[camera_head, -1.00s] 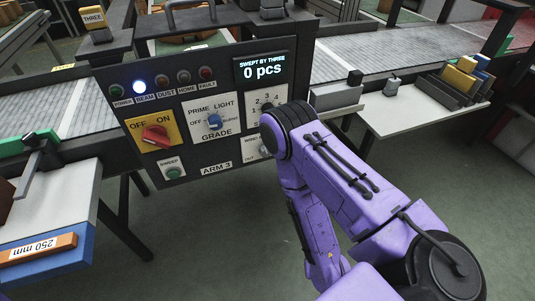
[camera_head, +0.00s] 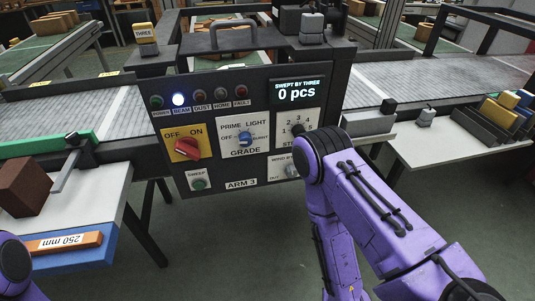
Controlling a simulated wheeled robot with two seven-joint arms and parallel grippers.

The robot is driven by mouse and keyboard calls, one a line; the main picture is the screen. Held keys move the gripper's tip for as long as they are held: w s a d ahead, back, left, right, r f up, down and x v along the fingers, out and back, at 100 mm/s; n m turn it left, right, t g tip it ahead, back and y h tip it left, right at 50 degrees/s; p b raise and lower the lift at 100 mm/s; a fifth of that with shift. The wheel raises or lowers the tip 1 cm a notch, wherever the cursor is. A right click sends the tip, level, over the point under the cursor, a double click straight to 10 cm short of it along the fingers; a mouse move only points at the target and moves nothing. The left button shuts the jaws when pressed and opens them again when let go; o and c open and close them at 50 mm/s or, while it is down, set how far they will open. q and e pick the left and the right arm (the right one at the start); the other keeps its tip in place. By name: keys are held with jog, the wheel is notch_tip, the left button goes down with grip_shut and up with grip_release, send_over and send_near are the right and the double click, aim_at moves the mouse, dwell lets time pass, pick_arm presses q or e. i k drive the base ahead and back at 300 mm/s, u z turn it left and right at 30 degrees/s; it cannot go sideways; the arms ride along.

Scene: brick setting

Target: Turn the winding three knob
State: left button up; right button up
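The ARM 3 control panel (camera_head: 230,118) stands upright in the middle of the head view. At its lower right is a label beginning "WIND" with a pale knob (camera_head: 291,171), partly hidden behind my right arm; "OUT" shows at its lower left. Its setting cannot be read. Above it, a dark selector knob (camera_head: 298,130) sits among numbers, also partly covered. My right arm crosses in front of the panel's right edge, its forearm hanging down; its gripper is out of view. Only a small purple piece of my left arm shows at the lower left; its gripper is out of view.
The panel also has a red OFF/ON switch (camera_head: 186,149), a blue GRADE knob (camera_head: 246,139), a SWEEP button (camera_head: 198,183) and a display (camera_head: 297,91) reading 0 pcs. A table with a brown block (camera_head: 22,187) is at left. A grey-topped table (camera_head: 440,150) is at right.

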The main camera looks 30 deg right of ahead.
aim_at(291, 172)
jog(key=z, duration=1.05)
jog(key=k, duration=0.1)
jog(key=u, duration=0.05)
